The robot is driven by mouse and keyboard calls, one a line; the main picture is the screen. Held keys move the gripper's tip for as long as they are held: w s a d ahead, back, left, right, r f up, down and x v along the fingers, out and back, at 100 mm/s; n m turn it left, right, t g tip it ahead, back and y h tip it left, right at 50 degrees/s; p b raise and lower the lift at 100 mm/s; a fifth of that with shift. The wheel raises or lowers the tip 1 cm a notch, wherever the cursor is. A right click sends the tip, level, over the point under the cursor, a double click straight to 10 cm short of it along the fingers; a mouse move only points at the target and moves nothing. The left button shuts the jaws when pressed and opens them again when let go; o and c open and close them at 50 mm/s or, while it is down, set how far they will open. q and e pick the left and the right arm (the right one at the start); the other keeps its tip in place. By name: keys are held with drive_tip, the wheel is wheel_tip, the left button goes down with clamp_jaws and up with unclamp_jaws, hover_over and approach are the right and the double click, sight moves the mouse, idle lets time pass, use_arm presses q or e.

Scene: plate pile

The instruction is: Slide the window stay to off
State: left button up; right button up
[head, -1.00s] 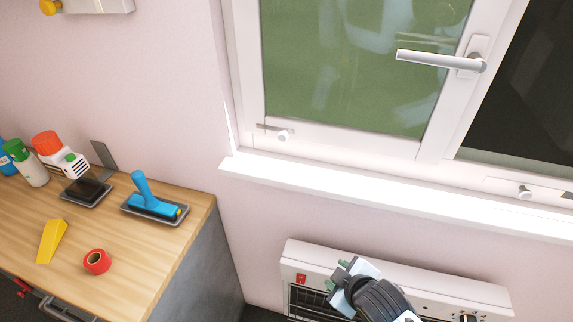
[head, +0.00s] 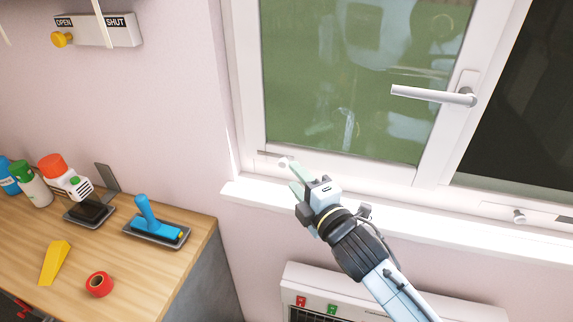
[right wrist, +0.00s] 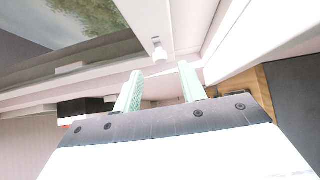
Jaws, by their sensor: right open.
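A small white knob (head: 281,162) on a short plate sits at the lower left of the window frame. It looks like a window stay; no "off" label is readable. A similar knob (head: 519,216) sits at the lower right. My right gripper (head: 295,177) is open and empty, its two pale green fingers pointing at the left knob. In the right wrist view a white knob (right wrist: 158,52) shows just beyond and between the open fingertips (right wrist: 161,68), apart from them as far as I can tell. My left gripper is not in view.
The window sill (head: 400,222) juts out below the gripper. A window handle (head: 435,96) is at the upper right. A heater (head: 350,290) is below. A wooden worktop (head: 130,270) with tools and bottles is at left; an OPEN/SHUT slider (head: 62,40) is on the wall.

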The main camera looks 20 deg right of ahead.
sight(285, 166)
drive_tip(key=shift+w+a, duration=0.2)
drive_tip(key=shift+w, duration=0.65)
drive_tip(key=shift+w+a, duration=0.15)
drive_tip(key=shift+w, duration=0.7)
drive_tip(key=shift+w+a, duration=0.2)
drive_tip(key=shift+w, duration=0.65)
clamp_jaws()
